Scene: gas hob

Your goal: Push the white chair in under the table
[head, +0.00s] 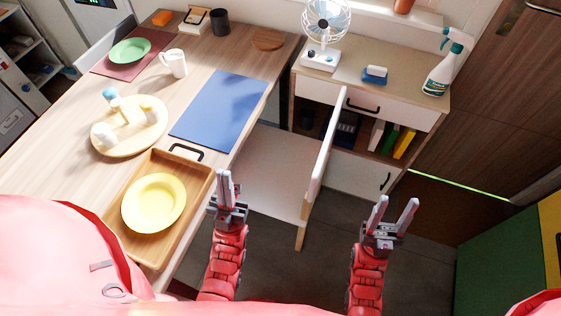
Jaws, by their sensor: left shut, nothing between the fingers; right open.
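The white chair (272,172) stands at the right side of the wooden table (215,62). Part of its seat is hidden under the table edge, and its upright backrest (328,150) faces the cabinet, clear of the table. My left gripper (224,180) is shut and empty, beside the tray's right edge and left of the chair seat's near corner. My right gripper (394,208) is open and empty, to the right of the chair and nearer to me than the backrest.
A wooden tray (195,207) with a yellow plate (154,203) lies at the table's near end. A blue mat (219,108) lies near the chair. A cabinet (420,118) with a fan (326,32) and spray bottle (446,65) stands close behind the backrest. Dark floor (330,265) is free nearby.

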